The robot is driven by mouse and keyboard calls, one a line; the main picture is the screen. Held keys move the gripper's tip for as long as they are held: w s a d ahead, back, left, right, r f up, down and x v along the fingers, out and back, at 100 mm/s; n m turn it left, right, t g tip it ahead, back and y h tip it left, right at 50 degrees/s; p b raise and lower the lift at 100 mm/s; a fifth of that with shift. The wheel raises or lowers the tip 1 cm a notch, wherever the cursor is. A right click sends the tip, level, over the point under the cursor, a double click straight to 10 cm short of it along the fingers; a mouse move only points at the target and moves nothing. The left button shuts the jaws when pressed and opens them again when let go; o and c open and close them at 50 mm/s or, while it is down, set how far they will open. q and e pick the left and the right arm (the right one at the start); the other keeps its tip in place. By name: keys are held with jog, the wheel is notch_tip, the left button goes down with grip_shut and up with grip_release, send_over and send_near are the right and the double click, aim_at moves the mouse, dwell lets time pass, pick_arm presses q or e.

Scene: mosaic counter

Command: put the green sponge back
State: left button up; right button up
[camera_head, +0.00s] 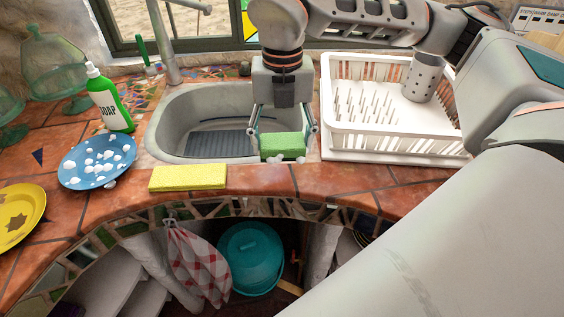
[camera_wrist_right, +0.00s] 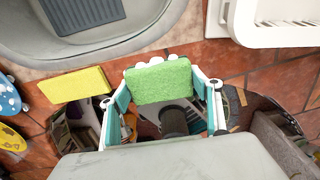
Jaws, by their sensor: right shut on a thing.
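The green sponge (camera_head: 283,145) is held between the two fingers of my right gripper (camera_head: 284,134), above the front right rim of the sink (camera_head: 165,128). In the right wrist view the green sponge (camera_wrist_right: 160,82) spans between the fingers of my right gripper (camera_wrist_right: 161,94). White foam-like blobs show along one edge of it. The sponge's exact height over the rim is hard to tell. A yellow sponge (camera_head: 188,178) lies flat on the tiled counter in front of the sink, left of the gripper. My left gripper is not in view.
A white dish rack (camera_head: 390,145) with a grey perforated cup (camera_head: 420,78) stands right of the sink. A green soap bottle (camera_head: 108,100), a blue plate (camera_head: 75,172) with white blobs and a yellow plate (camera_head: 20,205) stand left. Open counter lies around the yellow sponge.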

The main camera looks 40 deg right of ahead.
aim_at(283, 173)
jog(key=shift+f, duration=3.15)
jog(key=shift+f, duration=0.1)
jog(key=o, duration=1)
notch_tip(283, 173, up, 12)
jog(key=shift+w+r+p, duration=0.1)
jog(key=shift+r+p, duration=0.05)
jog(key=shift+p, duration=0.15)
